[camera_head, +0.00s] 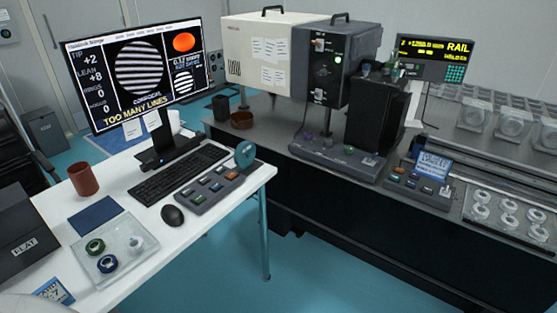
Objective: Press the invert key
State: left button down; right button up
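A grey key box (183,207) with several keys, among them an orange one and a green one, lies on the white desk (150,222) beside the keyboard. A second key box (443,204) with several keys and a small blue-white display (433,165) stands on the dark bench. The key labels are too small to read, so I cannot tell which key is the invert key. A monitor (140,70) on the desk shows striped circles and the words "TOO MANY LINES". Neither of my grippers is in view.
A keyboard (178,175), mouse (172,215), brown cup (84,179) and glass tray (115,272) with rings stand on the desk. A cream and black instrument (265,55) and a dark control base (335,160) are on the bench. Open blue floor lies between.

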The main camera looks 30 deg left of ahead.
aim_at(219, 169)
jog(key=z, duration=0.15)
jog(key=i, duration=0.8)
jog(key=u, duration=0.85)
jog(key=i, duration=0.5)
jog(key=u, duration=0.55)
